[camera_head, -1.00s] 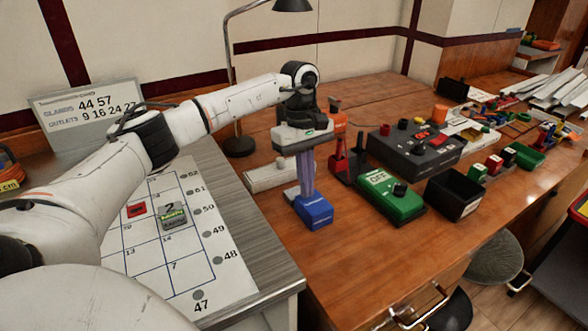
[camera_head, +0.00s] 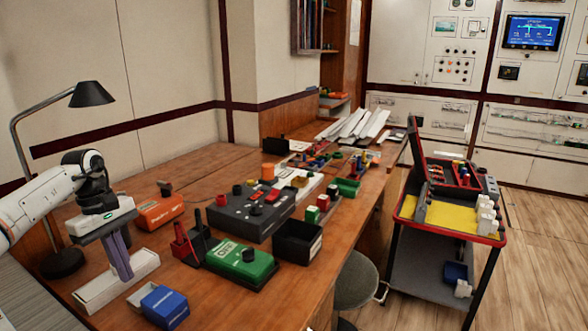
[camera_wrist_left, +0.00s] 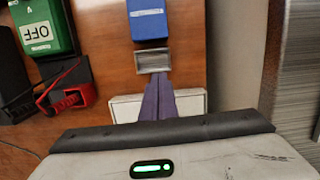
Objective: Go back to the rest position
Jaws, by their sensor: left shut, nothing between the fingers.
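My left gripper (camera_head: 122,276) hangs from the arm at the left of the head view, its purple fingers pointing down and together, with nothing between them. The fingers also show in the left wrist view (camera_wrist_left: 158,82), in front of the white box. A blue block with a grey end (camera_head: 164,306) stands on the bench just beyond the fingertips, apart from them in the wrist view (camera_wrist_left: 147,22). A long white box (camera_head: 95,293) lies beside and behind the fingers. My right gripper is in no view.
A green OFF box (camera_head: 240,262), red-handled tool (camera_head: 182,245), black bin (camera_head: 298,242), dark control box (camera_head: 245,213) and orange device (camera_head: 160,212) stand on the wooden bench (camera_head: 235,305). A lamp (camera_head: 92,95) rises at the left. A tool cart (camera_head: 450,215) stands right.

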